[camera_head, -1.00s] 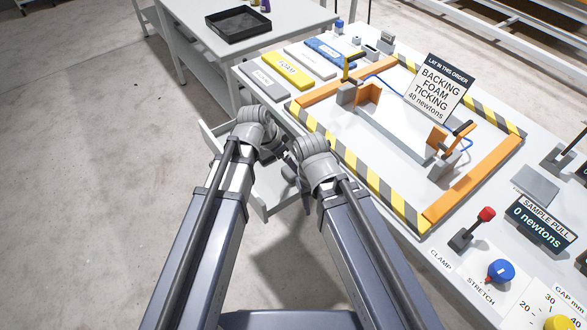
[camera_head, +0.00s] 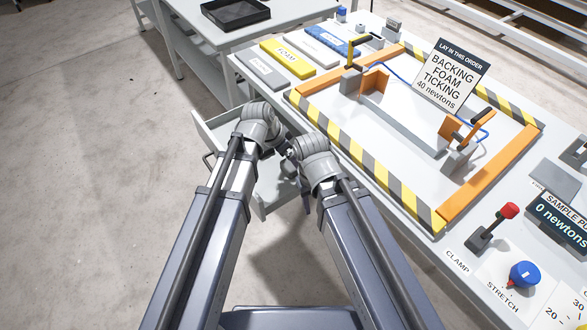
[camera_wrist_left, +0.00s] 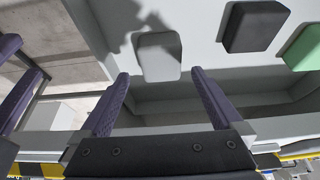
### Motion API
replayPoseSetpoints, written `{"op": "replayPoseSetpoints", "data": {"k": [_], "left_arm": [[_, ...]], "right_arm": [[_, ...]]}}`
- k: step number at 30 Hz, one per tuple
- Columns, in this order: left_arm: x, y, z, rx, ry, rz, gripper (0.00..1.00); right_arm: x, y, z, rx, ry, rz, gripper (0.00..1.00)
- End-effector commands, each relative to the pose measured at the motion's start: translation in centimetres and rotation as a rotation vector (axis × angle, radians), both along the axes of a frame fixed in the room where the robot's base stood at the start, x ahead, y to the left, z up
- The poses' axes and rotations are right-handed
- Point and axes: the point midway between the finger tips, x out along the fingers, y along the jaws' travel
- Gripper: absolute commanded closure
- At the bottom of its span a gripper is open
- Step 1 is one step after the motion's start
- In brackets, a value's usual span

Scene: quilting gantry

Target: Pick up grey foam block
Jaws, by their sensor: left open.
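In the left wrist view the grey foam block (camera_wrist_left: 159,56) lies on the pale floor of an open drawer (camera_wrist_left: 95,30). It is a rounded grey slab. My left gripper (camera_wrist_left: 160,74) is open, its two purple-grey fingers apart with the block in the gap ahead of their tips. I cannot tell how far the tips are above it. In the head view my left gripper (camera_head: 279,147) hangs over the drawer (camera_head: 264,206), mostly hidden by its wrist.
A black block (camera_wrist_left: 255,27) and a green block (camera_wrist_left: 304,47) lie right of the grey one in the drawer. The bench holds a striped frame (camera_head: 367,170), a yellow FOAM slab (camera_head: 288,57) and a sign (camera_head: 452,76). A black tray (camera_head: 236,13) is on the back table.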

Motion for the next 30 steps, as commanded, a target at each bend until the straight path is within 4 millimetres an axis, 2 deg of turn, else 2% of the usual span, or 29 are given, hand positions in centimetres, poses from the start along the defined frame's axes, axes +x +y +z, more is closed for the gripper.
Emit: {"op": "replayPoseSetpoints", "data": {"k": [7,18,26,30], "left_arm": [[0.2,-0.2,-0.8,0.0,0.0,0.0,0.0],[1.2,-1.3,-4.8,0.0,0.0,-0.001,0.0],[1.2,-1.4,-4.8,0.0,0.0,0.0,0.0],[1.2,-1.4,-4.8,0.0,0.0,0.0,0.12]], "right_arm": [[0.0,0.0,-0.8,0.0,0.0,0.0,0.5],[0.0,0.0,-4.8,0.0,0.0,0.0,0.5],[0.0,0.0,-4.8,0.0,0.0,0.0,0.5],[0.0,0.0,-4.8,0.0,0.0,0.0,0.5]]}}
